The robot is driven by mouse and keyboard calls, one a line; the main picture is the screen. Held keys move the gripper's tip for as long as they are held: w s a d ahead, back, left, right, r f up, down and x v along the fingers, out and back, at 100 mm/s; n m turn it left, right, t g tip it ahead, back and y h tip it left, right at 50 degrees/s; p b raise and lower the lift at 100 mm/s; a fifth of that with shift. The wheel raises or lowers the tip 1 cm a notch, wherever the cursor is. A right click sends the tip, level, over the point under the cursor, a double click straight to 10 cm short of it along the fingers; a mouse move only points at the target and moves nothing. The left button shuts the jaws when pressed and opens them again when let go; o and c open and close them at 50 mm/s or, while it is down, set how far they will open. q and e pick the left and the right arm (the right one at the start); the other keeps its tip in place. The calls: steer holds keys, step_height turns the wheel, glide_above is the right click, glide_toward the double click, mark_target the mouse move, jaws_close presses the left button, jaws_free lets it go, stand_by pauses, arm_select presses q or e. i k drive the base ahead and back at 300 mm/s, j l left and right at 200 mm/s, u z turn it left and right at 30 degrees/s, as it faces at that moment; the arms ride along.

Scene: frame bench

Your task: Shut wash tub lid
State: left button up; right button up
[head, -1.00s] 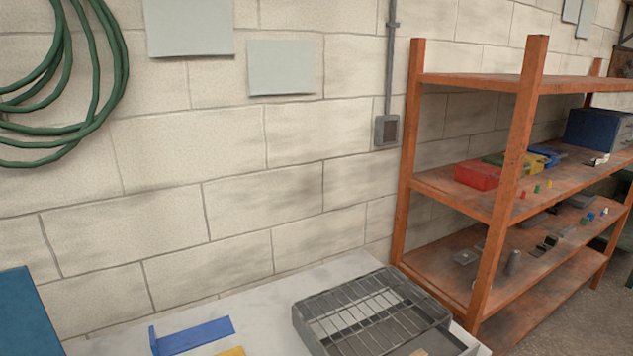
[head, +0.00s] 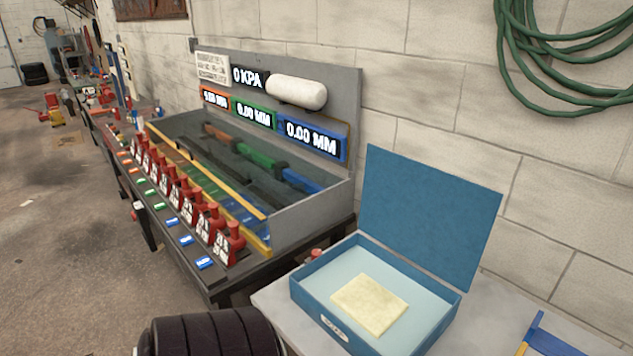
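The wash tub appears to be the blue rectangular box (head: 318,311) on the pale bench top, right of centre in the head view. Its blue lid (head: 425,215) stands open and upright along the tub's back edge, near the wall. A pale yellow pad (head: 370,304) lies flat on the light blue floor inside. A small white label or catch (head: 334,328) is on the tub's front wall. The lid's inner face shows fully, with nothing touching it. Neither of my grippers is in view.
Left of the tub stands a grey test bench (head: 305,215) with displays, coloured tubes and a row of red-topped parts. A blue and yellow part (head: 540,338) lies right of the tub. A green hose (head: 570,55) hangs on the wall.

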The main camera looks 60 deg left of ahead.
mark_target(442, 222)
steer(key=u, duration=1.9)
steer(key=k+l, duration=0.05)
